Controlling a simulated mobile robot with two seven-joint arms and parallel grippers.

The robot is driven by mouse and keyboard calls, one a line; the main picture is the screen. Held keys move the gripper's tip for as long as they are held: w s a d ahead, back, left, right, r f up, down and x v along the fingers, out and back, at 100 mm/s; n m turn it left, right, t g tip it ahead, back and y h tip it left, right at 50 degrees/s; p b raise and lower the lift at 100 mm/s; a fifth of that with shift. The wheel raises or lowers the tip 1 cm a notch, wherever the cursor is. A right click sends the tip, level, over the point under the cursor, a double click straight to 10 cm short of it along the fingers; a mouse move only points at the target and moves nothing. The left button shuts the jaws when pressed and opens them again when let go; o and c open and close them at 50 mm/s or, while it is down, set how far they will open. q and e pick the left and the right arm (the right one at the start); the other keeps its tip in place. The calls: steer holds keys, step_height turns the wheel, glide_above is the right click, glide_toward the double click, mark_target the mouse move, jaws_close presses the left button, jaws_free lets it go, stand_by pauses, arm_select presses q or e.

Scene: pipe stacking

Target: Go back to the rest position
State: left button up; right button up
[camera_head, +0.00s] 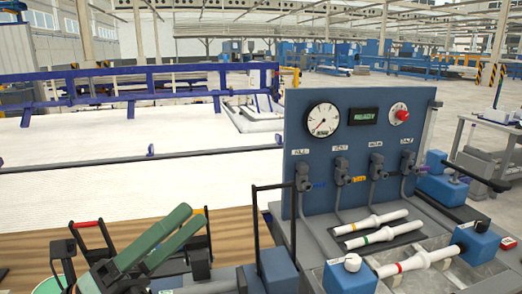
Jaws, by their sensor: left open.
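My left gripper (194,217) is at the lower left of the head view, with two long green fingers pointing up and to the right. It is open, with a narrow gap and nothing visible between the fingers. It is left of the panel and apart from the pipes. Three white pipes lie on the bench right of it: one with an orange band (371,221), one with a green band (373,236) and one with a red band (415,262). My right gripper is not in view.
A blue panel (340,140) with a gauge, display and red knob stands upright behind the pipes. Blue blocks (350,277) and (474,243) flank the red-banded pipe. A red-handled black item (90,233) is beside my left gripper. A brown wooden surface (40,245) lies behind it.

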arm_select(q)
steer(key=w+a+f+n+t+y, duration=0.3)
steer(key=a+f+n+t+y, duration=0.15)
steer(key=n+y, duration=0.45)
steer(key=w+a+f+n+t+y, duration=0.3)
steer(key=a+n+t+y, duration=0.3)
steer(key=n, duration=0.6)
steer(key=a+f+n+g+y, duration=0.3)
steer(key=f+n+g+y, duration=0.35)
steer(key=f, duration=0.45)
steer(key=s+f+n+g, duration=0.5)
steer(key=s+f+g, duration=0.25)
steer(key=f, duration=0.65)
steer(key=s+d+f+n+g+h, duration=0.1)
steer(key=s+d+f+n+g, duration=0.1)
steer(key=s+f+g, duration=0.65)
steer(key=d+f+t+h, duration=0.2)
steer(key=d+f+t, duration=0.3)
steer(key=f+t, duration=0.3)
steer(key=shift+s+f, duration=0.45)
steer(key=shift+f, duration=1.3)
steer(key=shift+t+h, duration=0.25)
steer(key=shift+t, duration=0.05)
